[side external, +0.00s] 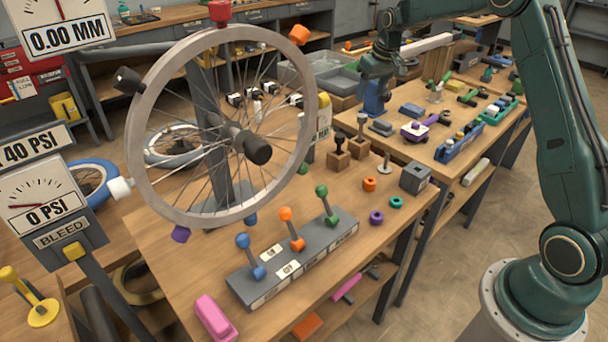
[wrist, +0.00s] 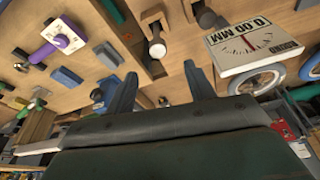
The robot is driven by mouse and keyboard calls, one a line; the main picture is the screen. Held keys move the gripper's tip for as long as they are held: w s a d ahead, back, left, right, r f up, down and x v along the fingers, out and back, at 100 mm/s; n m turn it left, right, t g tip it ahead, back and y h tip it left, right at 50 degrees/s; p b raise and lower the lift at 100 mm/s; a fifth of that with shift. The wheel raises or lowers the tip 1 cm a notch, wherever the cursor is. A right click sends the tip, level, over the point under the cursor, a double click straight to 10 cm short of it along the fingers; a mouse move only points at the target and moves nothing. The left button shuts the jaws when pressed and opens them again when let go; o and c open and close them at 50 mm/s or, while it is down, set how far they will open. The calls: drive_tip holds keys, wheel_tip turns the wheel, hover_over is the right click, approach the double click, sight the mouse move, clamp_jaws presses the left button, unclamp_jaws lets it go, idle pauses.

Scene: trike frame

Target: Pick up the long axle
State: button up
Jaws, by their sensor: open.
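No part is labelled as the long axle, and I cannot tell for certain which one it is. One tall grey pin (side external: 361,122) stands upright in a wooden block on the near bench. A dark pin (side external: 339,146) stands in a second block beside it. A metal post with a round base (side external: 385,164) stands just to their right. In the wrist view, a round-headed metal pin (wrist: 157,49) shows beyond my gripper (wrist: 161,90). My gripper is open, with nothing between its fingers.
A spoked wheel (side external: 222,125) stands on the near bench, behind a grey lever block (side external: 295,262). A grey box (side external: 416,178) and small colored rings lie near the right edge. The back bench holds a purple part (side external: 415,131) and a blue tray (side external: 460,143).

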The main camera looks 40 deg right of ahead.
sight(363, 115)
drive_tip(key=x, duration=0.6)
drive_tip(key=shift+f, duration=0.4)
drive_tip(key=shift+f, duration=0.15)
drive_tip(key=shift+x, duration=2.45)
drive_tip(key=shift+d, duration=0.1)
drive_tip(key=shift+c, duration=0.4)
drive_tip(key=c, duration=1)
